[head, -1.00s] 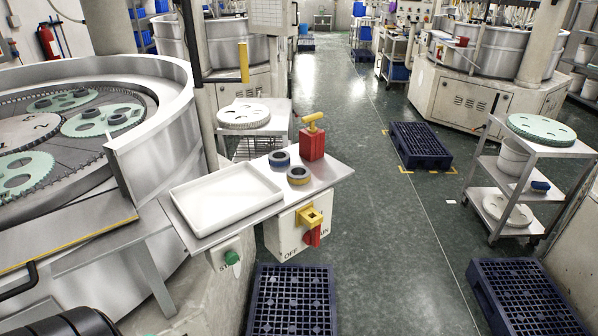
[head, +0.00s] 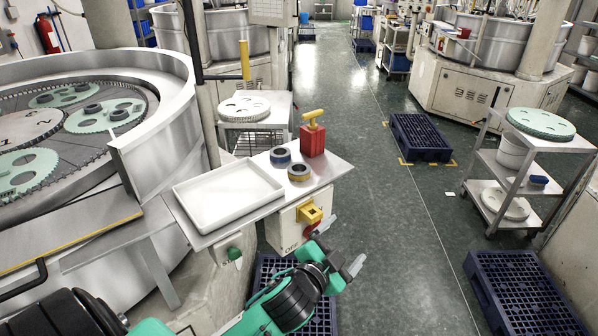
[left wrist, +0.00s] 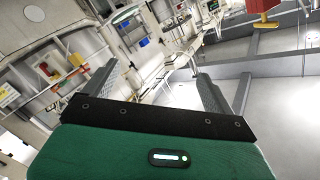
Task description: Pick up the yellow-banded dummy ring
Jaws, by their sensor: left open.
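The yellow-banded ring (head: 299,172) lies flat on the small steel shelf (head: 330,172), near its front edge. A similar ring with a blue band (head: 280,157) lies just behind it to the left, apart from it. My left gripper (head: 342,245) is open and empty, in front of the shelf and lower right of the ring in the head view. Its two spread fingers also show in the left wrist view (left wrist: 156,72), with nothing between them. Neither ring can be made out there. My right gripper is not in view.
A white tray (head: 228,192) fills the shelf's left part. A red block with a yellow T-handle (head: 312,140) stands behind the rings. A yellow-and-red switch (head: 309,213) sticks out below the shelf, close to my gripper.

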